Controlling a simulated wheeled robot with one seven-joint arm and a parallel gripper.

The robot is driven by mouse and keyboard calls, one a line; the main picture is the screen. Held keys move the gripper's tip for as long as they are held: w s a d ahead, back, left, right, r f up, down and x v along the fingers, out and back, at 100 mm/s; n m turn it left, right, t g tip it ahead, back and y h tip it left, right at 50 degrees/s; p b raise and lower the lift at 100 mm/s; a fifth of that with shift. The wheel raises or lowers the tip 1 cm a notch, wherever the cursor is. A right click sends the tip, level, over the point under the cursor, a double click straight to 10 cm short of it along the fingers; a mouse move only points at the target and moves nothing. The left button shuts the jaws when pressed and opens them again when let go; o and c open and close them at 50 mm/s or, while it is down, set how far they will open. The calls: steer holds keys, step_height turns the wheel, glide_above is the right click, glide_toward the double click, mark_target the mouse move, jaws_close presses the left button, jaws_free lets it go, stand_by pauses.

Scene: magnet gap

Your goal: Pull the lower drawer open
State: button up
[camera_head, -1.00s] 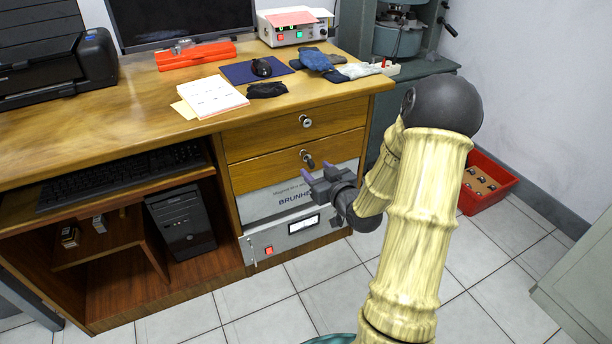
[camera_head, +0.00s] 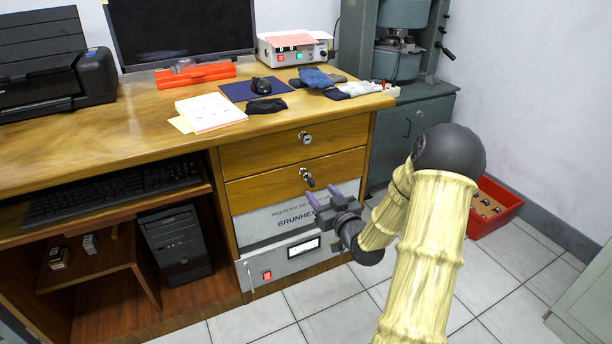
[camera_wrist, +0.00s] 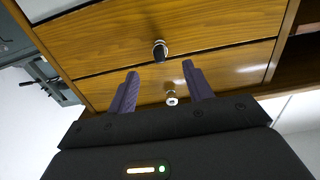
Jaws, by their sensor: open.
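The lower drawer (camera_head: 262,190) is a wooden front, shut, under the upper drawer (camera_head: 262,155). Its knob (camera_head: 307,178) is a small round metal piece with a dark end. My gripper (camera_head: 324,197) is open and empty, its purple fingers pointing at the cabinet just below and in front of this knob in the head view. The wrist view appears upside down; there the lower drawer's dark-ended knob (camera_wrist: 160,50) lies a little beyond the fingertips, in line with the gap between them. The upper drawer's silver knob (camera_wrist: 171,98) shows between the fingers. No contact with either knob is visible.
Below the lower drawer are a grey panel marked BRUNHE (camera_head: 270,222) and an instrument with a meter and red switch (camera_head: 280,262). The desk top (camera_head: 150,105) overhangs above. A red crate (camera_head: 497,205) stands on the floor at right. Tiled floor in front is open.

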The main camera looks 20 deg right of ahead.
mark_target(313, 184)
steer(key=shift+w+a, duration=0.15)
steer(key=shift+w, duration=3.85)
steer(key=c, duration=1)
steer(key=s, duration=0.9)
steer(key=shift+s, duration=0.1)
